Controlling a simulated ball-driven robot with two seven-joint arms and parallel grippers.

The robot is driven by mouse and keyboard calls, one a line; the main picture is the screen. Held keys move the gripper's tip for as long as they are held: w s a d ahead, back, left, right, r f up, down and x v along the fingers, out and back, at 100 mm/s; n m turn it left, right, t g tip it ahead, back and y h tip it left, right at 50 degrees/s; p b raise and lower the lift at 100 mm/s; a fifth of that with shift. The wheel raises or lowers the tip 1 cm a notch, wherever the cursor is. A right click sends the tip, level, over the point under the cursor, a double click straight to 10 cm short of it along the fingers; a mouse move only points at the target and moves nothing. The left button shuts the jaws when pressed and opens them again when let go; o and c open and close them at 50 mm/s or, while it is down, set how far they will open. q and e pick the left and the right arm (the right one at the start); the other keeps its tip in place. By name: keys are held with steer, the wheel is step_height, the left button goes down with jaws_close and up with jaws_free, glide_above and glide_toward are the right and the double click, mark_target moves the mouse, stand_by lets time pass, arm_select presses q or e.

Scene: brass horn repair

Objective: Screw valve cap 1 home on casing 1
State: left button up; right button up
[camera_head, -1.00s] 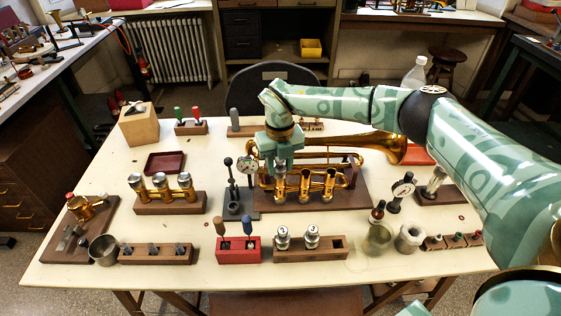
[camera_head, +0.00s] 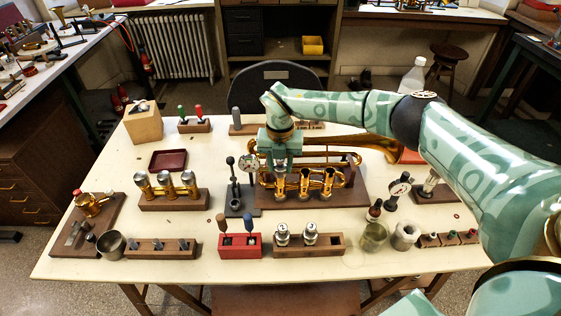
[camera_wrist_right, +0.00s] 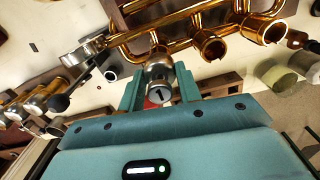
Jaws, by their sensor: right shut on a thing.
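The brass horn (camera_head: 352,183) lies on its wooden stand at the middle of the bench, with its valve casings facing me. My right gripper (camera_head: 280,168) is just above casing 1 (camera_head: 279,188), the leftmost one. In the right wrist view, my right gripper (camera_wrist_right: 159,88) is shut on valve cap 1 (camera_wrist_right: 161,93), a silver cap marked "1". The cap lines up with casing 1, which is mostly hidden behind it. Whether its thread is engaged cannot be told. The other two casings (camera_wrist_right: 210,46) are open and bare. My left gripper is out of view.
In front are a wooden block (camera_head: 336,246) with two silver-topped parts and a red block (camera_head: 240,251) with two drivers. My right arm spans the bench's right side.

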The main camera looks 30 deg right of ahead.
steer(key=m+p, duration=0.1)
steer(key=m, duration=0.1)
steer(key=shift+r+m+p, duration=0.15)
steer(key=shift+m+p, duration=0.15)
steer(key=shift+m, duration=0.7)
steer(key=shift+p, duration=0.3)
steer(key=shift+m+p, duration=0.45)
steer(key=shift+m, duration=0.35)
steer(key=shift+m+p, duration=0.6)
steer(key=shift+m, duration=1.2)
